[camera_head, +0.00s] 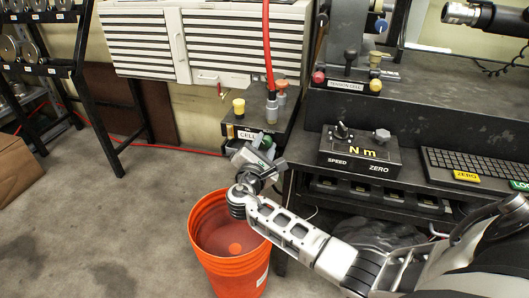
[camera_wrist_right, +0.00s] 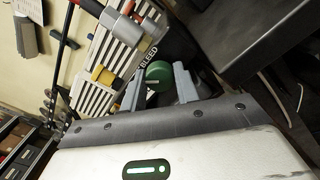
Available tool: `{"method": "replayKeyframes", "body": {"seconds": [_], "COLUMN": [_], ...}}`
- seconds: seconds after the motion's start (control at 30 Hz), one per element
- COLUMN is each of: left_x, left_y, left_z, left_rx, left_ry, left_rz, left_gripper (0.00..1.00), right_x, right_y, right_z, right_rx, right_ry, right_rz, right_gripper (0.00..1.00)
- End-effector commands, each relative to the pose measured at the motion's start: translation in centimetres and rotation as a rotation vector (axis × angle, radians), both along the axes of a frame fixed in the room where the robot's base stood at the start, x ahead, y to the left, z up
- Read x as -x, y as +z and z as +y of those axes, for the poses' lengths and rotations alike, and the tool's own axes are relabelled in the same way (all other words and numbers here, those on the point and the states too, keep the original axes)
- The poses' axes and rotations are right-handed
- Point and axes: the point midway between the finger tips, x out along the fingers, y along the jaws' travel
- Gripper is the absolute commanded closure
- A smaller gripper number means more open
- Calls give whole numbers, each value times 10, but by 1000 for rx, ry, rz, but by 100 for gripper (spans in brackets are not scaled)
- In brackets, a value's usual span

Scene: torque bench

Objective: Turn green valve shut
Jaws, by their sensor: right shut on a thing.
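The green valve (camera_head: 267,142) is a small round knob on the front of a dark bench block labelled "CELL", mostly hidden behind my right gripper (camera_head: 262,157) in the head view. In the right wrist view the green valve (camera_wrist_right: 158,70) shows as a round green knob between the two grey fingers of my right gripper (camera_wrist_right: 159,82), beside a "BLEED" label. The fingers are shut on it, one on each side. How far the valve is turned cannot be told. My left gripper is not in view.
A red hose (camera_head: 267,45) rises from a fitting behind the valve. A yellow knob (camera_head: 239,106) and an orange-red knob (camera_head: 281,85) stand close by. An orange bucket (camera_head: 231,265) stands below my right wrist.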

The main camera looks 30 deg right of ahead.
Motion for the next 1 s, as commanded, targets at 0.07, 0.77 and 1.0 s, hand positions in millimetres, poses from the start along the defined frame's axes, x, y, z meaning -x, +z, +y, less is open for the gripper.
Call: {"method": "replayKeyframes", "body": {"seconds": [0.07,0.77,1.0], "left_x": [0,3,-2], "left_y": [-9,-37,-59], "left_z": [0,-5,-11], "left_rx": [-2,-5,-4], "left_ry": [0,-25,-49], "left_rz": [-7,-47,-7], "left_gripper": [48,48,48], "right_x": [0,0,0], "right_y": [-5,-4,-2], "right_z": [1,1,1], "right_rx": [-50,-416,-467], "right_ry": [1,1,1], "right_rz": [-60,-484,-545], "right_gripper": [92,92,92]}}
